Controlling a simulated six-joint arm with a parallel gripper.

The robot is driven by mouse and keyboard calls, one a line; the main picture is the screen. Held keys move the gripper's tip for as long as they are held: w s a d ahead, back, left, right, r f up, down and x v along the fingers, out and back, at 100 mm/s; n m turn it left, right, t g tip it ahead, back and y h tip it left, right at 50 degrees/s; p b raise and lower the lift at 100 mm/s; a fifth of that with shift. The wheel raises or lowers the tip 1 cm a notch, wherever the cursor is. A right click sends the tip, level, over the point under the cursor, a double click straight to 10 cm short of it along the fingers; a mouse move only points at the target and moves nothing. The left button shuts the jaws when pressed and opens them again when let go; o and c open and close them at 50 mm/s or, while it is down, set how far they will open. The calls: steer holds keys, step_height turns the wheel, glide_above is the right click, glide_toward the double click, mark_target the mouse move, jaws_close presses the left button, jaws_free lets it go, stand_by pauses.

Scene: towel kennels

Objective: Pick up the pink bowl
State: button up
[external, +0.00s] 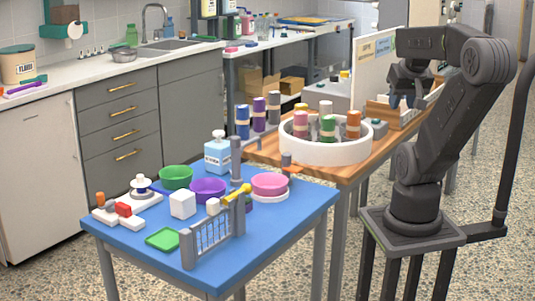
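The pink bowl (269,184) sits near the back right corner of the blue table (290,230), on a white round base (271,197). It looks upright, and I cannot see inside it well. My gripper (407,101) is far up and to the right of the bowl, by the wooden rack at the wooden table's right. Its fingers point down and look apart, with nothing visible between them.
A purple bowl (208,190) and a green bowl (176,177) stand left of the pink bowl. A grey post (237,162) and a grey rack (212,235) are close to it. A white round tub (325,151) with several rolled towels stands on the wooden table.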

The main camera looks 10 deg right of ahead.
steer(key=w+a+f+m+g+y, duration=0.1)
steer(key=w+a+f+m, duration=0.3)
steer(key=w+a, duration=0.35)
steer(key=w+a+f+m+g, duration=0.1)
steer(key=w+a+f+m, duration=0.2)
steer(key=w+a, duration=0.45)
steer(key=w+a+f+m+g, duration=0.2)
steer(key=w+a+f+m, duration=0.15)
steer(key=a+f, duration=0.55)
steer(key=shift+m, duration=0.45)
steer(key=shift+w+a+f, duration=0.15)
steer(key=shift+w+f, duration=0.2)
steer(key=shift+f, duration=1.95)
steer(key=shift+w+a+f, duration=0.1)
steer(key=shift+w+f, duration=0.25)
steer(key=shift+f, duration=2)
steer(key=shift+w+a+f, duration=0.15)
steer(key=shift+w+f, duration=0.2)
steer(key=shift+f, duration=1.95)
jaws_close()
